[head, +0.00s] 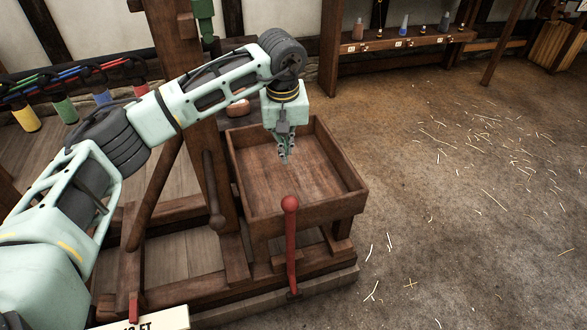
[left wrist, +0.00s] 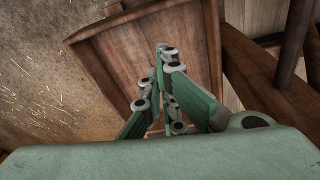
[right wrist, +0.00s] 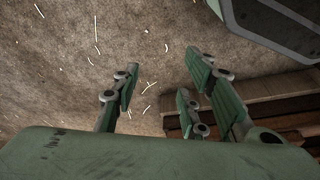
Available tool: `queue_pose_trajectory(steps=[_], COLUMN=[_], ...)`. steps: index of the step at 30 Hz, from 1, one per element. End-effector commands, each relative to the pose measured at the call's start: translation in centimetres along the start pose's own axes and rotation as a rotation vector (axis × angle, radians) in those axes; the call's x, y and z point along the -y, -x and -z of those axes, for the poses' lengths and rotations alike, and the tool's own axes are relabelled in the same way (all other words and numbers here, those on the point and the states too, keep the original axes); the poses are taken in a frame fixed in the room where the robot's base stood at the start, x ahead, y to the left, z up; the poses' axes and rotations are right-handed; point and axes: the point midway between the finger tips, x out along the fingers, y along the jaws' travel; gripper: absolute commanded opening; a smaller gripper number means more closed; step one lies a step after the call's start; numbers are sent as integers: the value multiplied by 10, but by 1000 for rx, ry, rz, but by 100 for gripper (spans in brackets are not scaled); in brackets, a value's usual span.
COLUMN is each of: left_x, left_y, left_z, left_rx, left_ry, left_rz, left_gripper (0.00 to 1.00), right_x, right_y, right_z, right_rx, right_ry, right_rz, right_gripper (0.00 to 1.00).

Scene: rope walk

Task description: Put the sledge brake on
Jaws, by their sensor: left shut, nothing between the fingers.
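A red lever with a round knob, which looks like the sledge brake (head: 291,245), stands nearly upright at the front right corner of the wooden sledge (head: 270,287). My left gripper (head: 284,158) hangs pointing down over the wooden tray box (head: 345,203), behind and above the red knob and apart from it. Its fingers are closed together with nothing between them, as the left wrist view (left wrist: 164,58) also shows. My right gripper (right wrist: 160,82) shows only in the right wrist view, with its fingers spread and empty above the floor. The lever is not visible in either wrist view.
A wooden post (head: 208,165) with braces rises left of the tray. Colored rope bobbins (head: 63,108) hang at the left. A shelf with small bottles (head: 400,43) stands at the back. The floor (head: 460,190) at right is open, with scattered straw.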

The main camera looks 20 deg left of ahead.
Motion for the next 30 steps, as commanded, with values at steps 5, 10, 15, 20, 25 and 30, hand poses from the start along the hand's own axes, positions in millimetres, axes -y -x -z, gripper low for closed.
queue_pose_trajectory(steps=[5, 10, 15, 20, 25, 30], left_x=[0, -1, -1, -1, -2, -2], left_y=[-1, -7, -33, -68, -104, -93], left_z=[0, -1, -2, -2, -3, -23], left_rx=[1, 3, 6, 6, 6, 1], left_ry=[0, 1, 0, 1, 1, -3], left_rz=[-1, -2, -1, -1, -2, -5], left_gripper=[0, 0, 0, 0, 0, 0], right_x=[0, 0, 0, -1, -2, -2], right_y=[0, 1, 8, 21, 35, 30], right_z=[0, 1, 5, 10, 14, 12], right_rx=[0, -2, -7, -15, -22, -16], right_ry=[0, 0, -1, -2, -3, -3], right_rz=[0, 0, 0, -2, -4, -3], right_gripper=[40, 40, 40, 40, 40, 40])
